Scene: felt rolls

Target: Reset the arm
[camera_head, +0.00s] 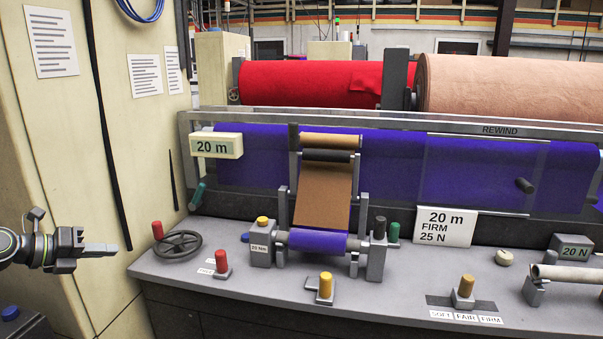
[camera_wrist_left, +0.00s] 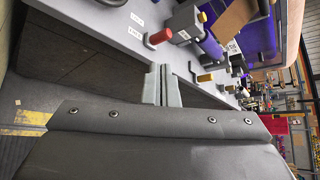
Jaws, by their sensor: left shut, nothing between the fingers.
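My left gripper (camera_head: 100,249) is at the left of the head view, in front of the cream cabinet and left of the grey bench. Its fingers are together and point right, with nothing held. In the left wrist view the closed fingertips (camera_wrist_left: 161,84) show near the bench's front edge, apart from the controls. My right gripper is not in view.
The grey bench (camera_head: 210,283) carries a black handwheel (camera_head: 179,245), a red knob (camera_head: 221,262), yellow knobs and a small roller stand with brown and purple felt (camera_head: 322,195). Red (camera_head: 300,84) and peach (camera_head: 510,85) felt rolls lie behind. The cream cabinet (camera_head: 60,130) stands at left.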

